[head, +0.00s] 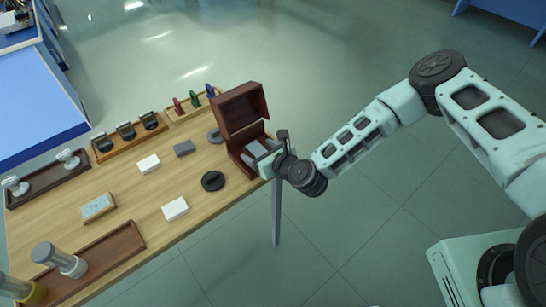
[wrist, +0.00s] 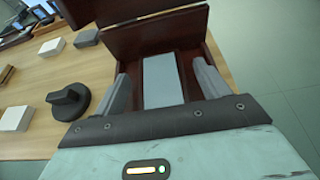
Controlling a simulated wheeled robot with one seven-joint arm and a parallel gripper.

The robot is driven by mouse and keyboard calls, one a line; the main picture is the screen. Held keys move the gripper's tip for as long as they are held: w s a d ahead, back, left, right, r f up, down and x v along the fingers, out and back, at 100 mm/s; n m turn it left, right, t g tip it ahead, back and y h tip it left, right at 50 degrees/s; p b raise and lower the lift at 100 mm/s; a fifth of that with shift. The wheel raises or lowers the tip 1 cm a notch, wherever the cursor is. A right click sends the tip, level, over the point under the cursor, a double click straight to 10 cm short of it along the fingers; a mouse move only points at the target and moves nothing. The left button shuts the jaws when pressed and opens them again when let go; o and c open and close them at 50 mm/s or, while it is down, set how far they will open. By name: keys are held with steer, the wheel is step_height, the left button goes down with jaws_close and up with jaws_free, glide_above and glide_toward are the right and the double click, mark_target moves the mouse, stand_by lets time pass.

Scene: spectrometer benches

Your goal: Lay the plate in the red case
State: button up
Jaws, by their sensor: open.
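The red case (head: 240,108) stands at the table's right end with its dark red lid raised. In the wrist view the case (wrist: 150,38) fills the top middle. The plate (wrist: 163,82), a flat grey-blue rectangle, lies inside the case, on its dark floor as far as I can tell. My gripper (wrist: 161,72) is open, one finger on each side of the plate, with visible gaps to it. In the head view my gripper (head: 266,154) reaches into the case from the right. The plate's near end is hidden by my gripper's body.
A black round knob-like piece (head: 213,181) lies left of the case. Wooden racks (head: 131,139) line the table's far edge. Open floor lies to the right.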

steer(key=s+d+r+n+g+b, duration=0.15)
steer(key=s+r+n+g, duration=0.25)
steer(key=s+n, duration=0.5)
steer(key=s+d+r+n+g, duration=0.2)
steer(key=s+r+n+g, duration=0.4)
steer(key=n, duration=0.5)
steer(key=s+d+r+n+h, duration=0.3)
steer(key=s+d+r+n, duration=0.2)
steer(key=s+r+n, duration=0.2)
steer(key=s+d+r+n+g+h, duration=0.1)
steer(key=s+d+r+n+h, duration=0.3)
steer(key=s+r+n, duration=0.4)
steer(key=shift+d+r+n, duration=0.4)
steer(key=shift+r+n, duration=0.55)
steer(key=shift+n, duration=0.05)
